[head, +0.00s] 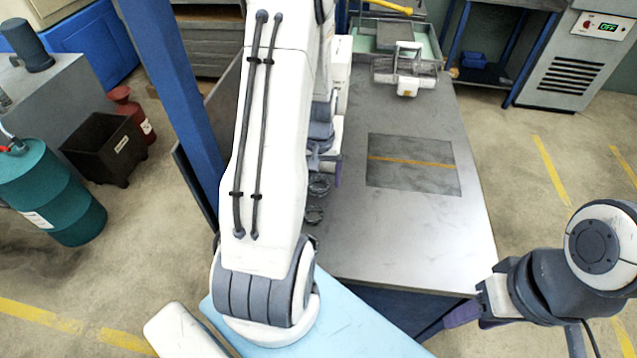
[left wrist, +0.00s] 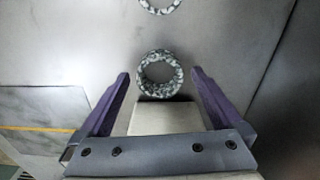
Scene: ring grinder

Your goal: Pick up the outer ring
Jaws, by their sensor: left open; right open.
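Two dark speckled rings lie on the metal table. In the left wrist view one ring (left wrist: 160,75) sits between my left fingertips with space on both sides, and the second ring (left wrist: 160,5) is cut off at the top edge. In the head view the rings show as the farther ring (head: 319,185) and the nearer ring (head: 314,214), beside my left arm. I cannot tell which is the outer one. My left gripper (left wrist: 160,73) is open, with purple fingers, and partly hidden by its arm in the head view. My right gripper (head: 463,317) is off the table's front right corner, holding nothing visible.
The metal table (head: 400,240) has a grey mat (head: 412,178) with a yellow line right of the rings. A white machine (head: 405,72) and a green tray (head: 425,42) stand at the back. The table's right front area is clear. A blue post (head: 180,90) stands left of my arm.

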